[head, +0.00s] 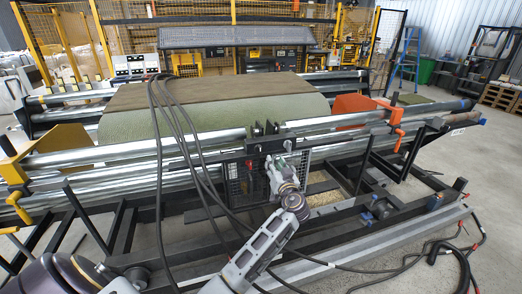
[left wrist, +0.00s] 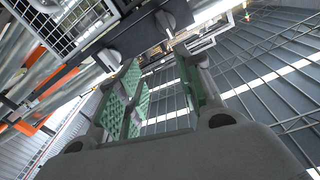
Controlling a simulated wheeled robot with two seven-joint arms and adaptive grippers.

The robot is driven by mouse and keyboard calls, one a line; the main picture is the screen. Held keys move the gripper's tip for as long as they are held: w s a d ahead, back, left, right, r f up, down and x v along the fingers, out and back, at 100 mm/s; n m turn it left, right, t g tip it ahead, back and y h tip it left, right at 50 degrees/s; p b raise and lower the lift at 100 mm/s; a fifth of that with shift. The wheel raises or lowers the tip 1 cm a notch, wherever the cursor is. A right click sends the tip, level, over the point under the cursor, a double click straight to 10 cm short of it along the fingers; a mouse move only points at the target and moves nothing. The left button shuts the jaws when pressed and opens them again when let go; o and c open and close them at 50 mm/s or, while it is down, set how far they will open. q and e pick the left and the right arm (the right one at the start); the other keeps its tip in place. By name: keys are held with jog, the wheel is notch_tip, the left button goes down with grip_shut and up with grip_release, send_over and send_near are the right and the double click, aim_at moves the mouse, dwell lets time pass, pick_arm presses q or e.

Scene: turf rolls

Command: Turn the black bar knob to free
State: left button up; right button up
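A dark crossbar (head: 274,146) sits at the front of the roll machine, above a wire-mesh panel (head: 240,180). Small dark fittings on it could include the black bar knob, but I cannot make out its angle. My left gripper (head: 275,163) is just below and in front of this crossbar, partly covering it. In the left wrist view the gripper (left wrist: 158,62) is open, its green-padded fingers apart with nothing between them. A dark fitting (left wrist: 165,23) on the crossbar lies beyond the fingertips, and another (left wrist: 109,58) lies to its left. My right gripper is not in view.
A green turf roll (head: 220,118) lies behind the metal rollers. Black cables (head: 170,120) hang over it and down the front. Orange brackets (head: 355,106) stand at right and yellow ones (head: 57,139) at left. Open floor (head: 490,160) lies to the right.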

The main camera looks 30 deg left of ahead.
aim_at(260, 148)
pick_arm(q)
jog(key=shift+s+a+f+n+g+y, duration=0.15)
jog(key=shift+s+a+n+g+y, duration=0.15)
jog(key=shift+n, duration=0.65)
jog(key=shift+s+a+f+n+g+y, duration=0.1)
jog(key=shift+s+a+n+g+y, duration=0.2)
jog(key=shift+n, duration=0.65)
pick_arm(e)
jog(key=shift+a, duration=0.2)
pick_arm(q)
jog(key=shift+w, duration=0.1)
jog(key=p+x, duration=0.2)
jog(key=x, duration=0.8)
jog(key=shift+w+a, duration=0.15)
jog(key=shift+p+x, duration=0.55)
jog(key=shift+x, duration=1)
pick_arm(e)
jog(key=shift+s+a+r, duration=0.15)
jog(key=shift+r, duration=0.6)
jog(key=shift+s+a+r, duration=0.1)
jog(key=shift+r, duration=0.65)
pick_arm(q)
jog(key=shift+f, duration=0.1)
jog(key=shift+c, duration=0.3)
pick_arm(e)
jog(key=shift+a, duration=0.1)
pick_arm(q)
grip_shut()
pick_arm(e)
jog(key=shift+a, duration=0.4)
